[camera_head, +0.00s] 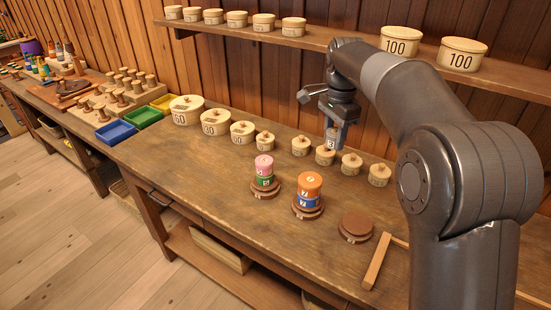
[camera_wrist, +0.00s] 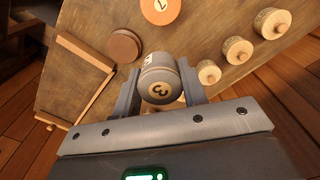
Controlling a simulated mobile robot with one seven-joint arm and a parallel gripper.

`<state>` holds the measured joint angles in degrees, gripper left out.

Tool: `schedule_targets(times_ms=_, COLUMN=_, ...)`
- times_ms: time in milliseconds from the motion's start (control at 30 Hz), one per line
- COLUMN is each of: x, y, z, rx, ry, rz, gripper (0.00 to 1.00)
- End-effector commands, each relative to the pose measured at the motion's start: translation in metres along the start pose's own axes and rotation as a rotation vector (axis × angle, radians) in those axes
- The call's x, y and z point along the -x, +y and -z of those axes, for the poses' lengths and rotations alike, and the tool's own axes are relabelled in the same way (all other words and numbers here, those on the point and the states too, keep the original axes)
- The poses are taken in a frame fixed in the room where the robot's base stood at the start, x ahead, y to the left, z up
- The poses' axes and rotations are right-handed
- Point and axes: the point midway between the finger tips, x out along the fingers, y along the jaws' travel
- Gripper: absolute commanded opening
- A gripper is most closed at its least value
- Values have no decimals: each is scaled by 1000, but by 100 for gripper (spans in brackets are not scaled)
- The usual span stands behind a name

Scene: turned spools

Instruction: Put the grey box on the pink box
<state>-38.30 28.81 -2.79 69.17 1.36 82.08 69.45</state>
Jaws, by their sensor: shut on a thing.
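The grey box (camera_head: 331,141) is a small round piece marked 3. My gripper (camera_head: 334,125) is shut on it and holds it up over the back row of lidded tubs. In the wrist view the grey box (camera_wrist: 162,88) sits between both fingers of my gripper (camera_wrist: 158,78). The pink box (camera_head: 264,161) is a round piece on top of a green piece (camera_head: 264,181), stacked on a brown round base (camera_head: 260,192). The pink box is to the left of and below my gripper in the head view. It is not seen in the wrist view.
An orange piece (camera_head: 309,184) on a blue one (camera_head: 308,201) stands on a second brown base, right of the pink stack. A bare brown base (camera_head: 356,227) and a wooden frame (camera_head: 377,261) lie further right. Lidded tubs (camera_head: 301,146) line the back, under a shelf (camera_head: 345,43).

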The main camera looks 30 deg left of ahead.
Motion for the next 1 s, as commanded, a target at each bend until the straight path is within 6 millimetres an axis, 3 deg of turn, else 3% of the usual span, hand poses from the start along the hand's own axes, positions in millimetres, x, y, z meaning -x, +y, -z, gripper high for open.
schedule_targets(times_ms=33, x=-1, y=-16, z=-9, rx=5, ry=1, rz=1, gripper=17)
schedule_targets(times_ms=200, x=-2, y=-53, z=-33, rx=4, ry=1, rz=1, gripper=17)
schedule_targets(times_ms=467, x=-7, y=-78, z=-55, rx=3, ry=0, rz=0, gripper=17)
schedule_targets(times_ms=800, x=-51, y=-124, z=-112, rx=5, ry=0, rz=-1, gripper=17)
schedule_targets(times_ms=1000, x=-69, y=-144, z=-135, rx=3, ry=0, rz=1, gripper=17)
